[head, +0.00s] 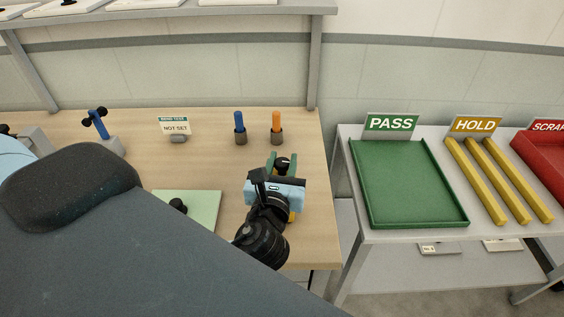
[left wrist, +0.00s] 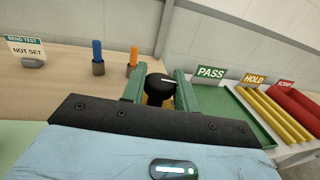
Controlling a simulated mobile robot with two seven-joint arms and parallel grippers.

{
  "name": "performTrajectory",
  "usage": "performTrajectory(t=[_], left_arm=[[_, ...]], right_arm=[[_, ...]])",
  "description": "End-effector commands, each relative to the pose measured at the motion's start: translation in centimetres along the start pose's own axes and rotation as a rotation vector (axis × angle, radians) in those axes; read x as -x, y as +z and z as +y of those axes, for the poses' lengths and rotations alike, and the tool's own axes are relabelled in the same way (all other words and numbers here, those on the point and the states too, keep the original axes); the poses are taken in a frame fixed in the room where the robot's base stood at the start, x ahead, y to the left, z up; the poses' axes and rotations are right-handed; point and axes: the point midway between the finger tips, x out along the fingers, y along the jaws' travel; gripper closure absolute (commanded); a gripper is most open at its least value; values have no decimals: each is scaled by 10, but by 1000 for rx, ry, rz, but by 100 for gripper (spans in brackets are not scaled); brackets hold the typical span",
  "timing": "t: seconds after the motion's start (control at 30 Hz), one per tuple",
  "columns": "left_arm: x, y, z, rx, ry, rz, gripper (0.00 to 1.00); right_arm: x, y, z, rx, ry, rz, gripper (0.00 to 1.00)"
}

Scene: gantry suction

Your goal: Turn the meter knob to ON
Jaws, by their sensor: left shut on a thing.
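The meter knob (left wrist: 158,88) is a black round cap with a white line, above a yellow meter body (left wrist: 155,101); in the left wrist view it sits between my gripper's green fingers. The white line points to the upper right. In the head view the knob (head: 282,163) shows as a dark cap between the fingertips, and a bit of yellow (head: 293,216) shows beside the gripper. My left gripper (head: 281,160) is shut on the knob; in the left wrist view its fingers (left wrist: 158,84) flank it. Much of the meter is hidden by my gripper. No ON lettering is readable. My right gripper is not in view.
Blue (head: 239,123) and orange (head: 276,122) handles stand in holders behind the gripper. A "NOT SET" sign (head: 175,127) and a pale green mat (head: 205,200) are left. Right, across a gap, a table carries a green PASS tray (head: 374,218), yellow HOLD bars (head: 478,181) and a red SCRAP bin (head: 535,158).

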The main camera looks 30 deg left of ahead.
Motion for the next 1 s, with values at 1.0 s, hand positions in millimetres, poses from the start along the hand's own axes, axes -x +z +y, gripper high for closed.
performTrajectory(t=[1.0], left_arm=[[0,-2,0,-2,180,4,59]], right_arm=[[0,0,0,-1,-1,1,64]])
